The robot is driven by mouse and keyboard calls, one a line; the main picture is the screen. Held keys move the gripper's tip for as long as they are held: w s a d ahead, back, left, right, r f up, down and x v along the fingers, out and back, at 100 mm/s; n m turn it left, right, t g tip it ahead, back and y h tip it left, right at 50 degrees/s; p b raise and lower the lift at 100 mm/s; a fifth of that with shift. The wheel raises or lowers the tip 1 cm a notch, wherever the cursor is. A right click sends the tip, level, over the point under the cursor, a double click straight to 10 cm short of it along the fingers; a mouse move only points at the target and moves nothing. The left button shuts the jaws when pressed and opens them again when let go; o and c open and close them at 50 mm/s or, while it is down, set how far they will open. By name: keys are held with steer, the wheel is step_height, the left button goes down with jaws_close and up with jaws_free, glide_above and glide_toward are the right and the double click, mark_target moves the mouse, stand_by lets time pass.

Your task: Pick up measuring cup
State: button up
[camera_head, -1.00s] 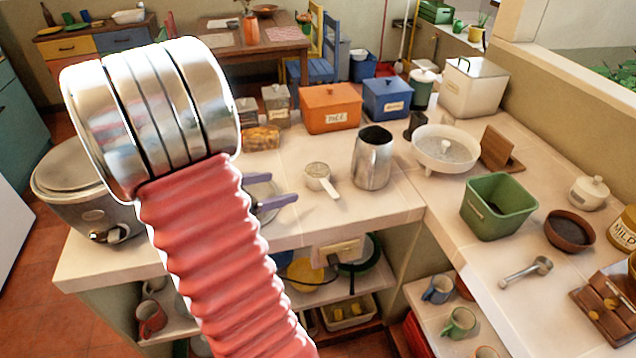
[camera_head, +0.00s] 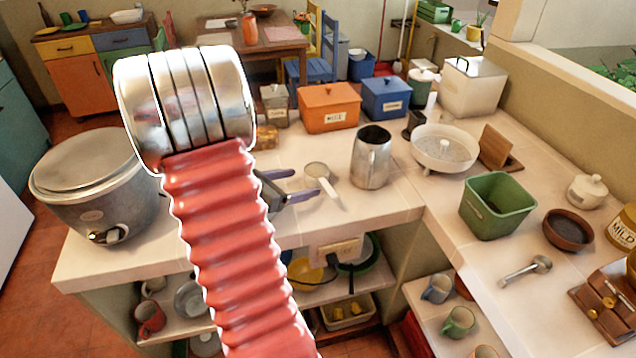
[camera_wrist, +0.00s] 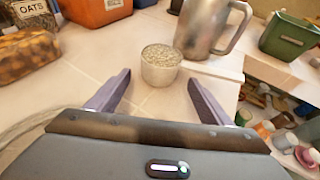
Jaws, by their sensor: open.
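The measuring cup (camera_head: 317,171) is a small round cup with a pale handle, standing on the white tiled counter (camera_head: 400,206). In the wrist view the measuring cup (camera_wrist: 160,66) shows a grainy, pale top and sits ahead of my gripper, roughly centred between the finger lines. My gripper (camera_wrist: 158,88) is open and empty, its two purple-grey fingers apart. In the head view my gripper (camera_head: 296,186) is partly hidden behind my red arm, with its fingers just left of and close to the cup.
A metal pitcher (camera_head: 371,160) stands just right of the cup and close to it. An orange box (camera_head: 328,108) and a blue box (camera_head: 387,98) stand behind. A green bin (camera_head: 497,206) and a white colander (camera_head: 443,150) are further right. A large metal cooker (camera_head: 95,190) stands at left.

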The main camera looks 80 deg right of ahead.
mark_target(308, 181)
steer(key=shift+x, duration=2.55)
steer(key=shift+c, duration=0.7)
steer(key=c, duration=1.1)
step_height(308, 181, up, 10)
